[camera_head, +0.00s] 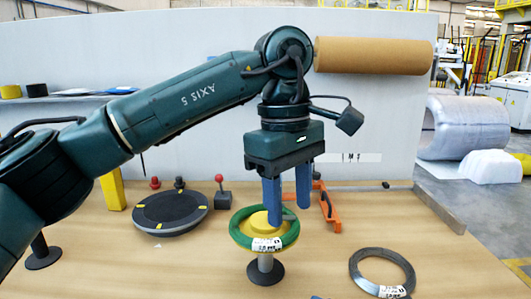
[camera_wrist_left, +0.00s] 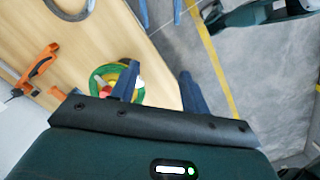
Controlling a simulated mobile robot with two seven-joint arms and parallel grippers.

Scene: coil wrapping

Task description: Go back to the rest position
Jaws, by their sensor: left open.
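A green wrapped coil (camera_head: 288,237) with a white label lies around a yellow-topped stand (camera_head: 265,265) on the table. My left gripper (camera_head: 289,218) points down just above the coil, its two blue fingers apart with nothing between them. The fingers partly cover the stand's yellow top, and I cannot tell whether they touch the coil. In the left wrist view the open fingers (camera_wrist_left: 160,88) show, with the green coil (camera_wrist_left: 138,90) partly behind one finger. My right gripper is not in view.
A bare grey coil (camera_head: 382,272) lies at the front right of the wooden table (camera_head: 200,270). A black turntable (camera_head: 170,210) and red-knobbed lever (camera_head: 221,192) stand left. An orange-handled tool (camera_head: 328,205) lies behind the stand. A brown roll (camera_head: 373,55) is mounted above.

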